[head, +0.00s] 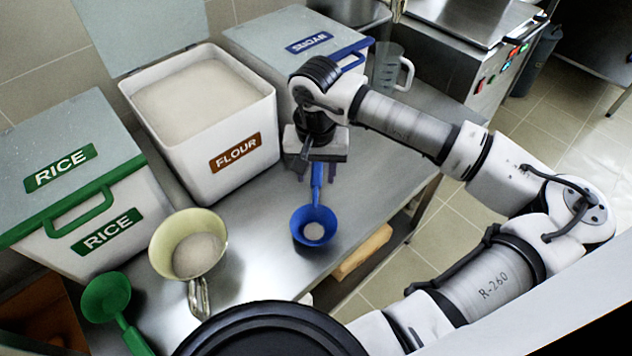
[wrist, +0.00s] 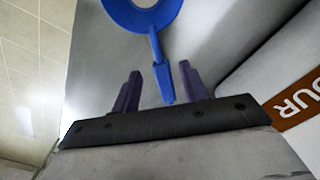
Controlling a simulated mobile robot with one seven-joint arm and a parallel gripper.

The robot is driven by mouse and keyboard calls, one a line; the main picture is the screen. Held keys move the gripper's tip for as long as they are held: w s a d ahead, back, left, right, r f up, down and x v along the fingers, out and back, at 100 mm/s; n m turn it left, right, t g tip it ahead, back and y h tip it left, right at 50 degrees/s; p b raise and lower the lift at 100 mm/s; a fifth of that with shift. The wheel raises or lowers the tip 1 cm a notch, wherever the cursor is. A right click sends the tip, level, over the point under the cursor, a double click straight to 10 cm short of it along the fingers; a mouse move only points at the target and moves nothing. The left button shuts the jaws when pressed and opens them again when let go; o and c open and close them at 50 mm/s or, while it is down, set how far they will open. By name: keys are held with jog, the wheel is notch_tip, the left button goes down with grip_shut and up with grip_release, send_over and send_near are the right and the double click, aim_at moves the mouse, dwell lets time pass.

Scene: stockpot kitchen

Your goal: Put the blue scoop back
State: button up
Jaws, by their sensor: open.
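The blue scoop (head: 314,227) lies on the steel counter in front of the flour bin, with a little white stuff in its bowl. Its handle points back, under my gripper (head: 318,172). In the wrist view the blue scoop (wrist: 158,50) has its bowl at the top, and its handle end lies between the two fingers of my gripper (wrist: 160,90). The fingers are open, with a gap on each side of the handle. The flour bin (head: 205,165) is open and full of white flour. A closed bin with a blue handle and label (head: 290,50) stands behind it.
A closed green-labelled rice bin (head: 90,190) stands at the left. A cream bowl-shaped scoop (head: 188,240) with white contents and a green scoop (head: 106,298) are at the front left. A clear jug (head: 388,68) stands at the back right. The counter's right edge is near the blue scoop.

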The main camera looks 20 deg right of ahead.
aim_at(316, 184)
notch_tip(316, 184, up, 8)
jog(key=shift+f+b, duration=0.2)
jog(key=shift+b, duration=0.1)
dwell(1.2)
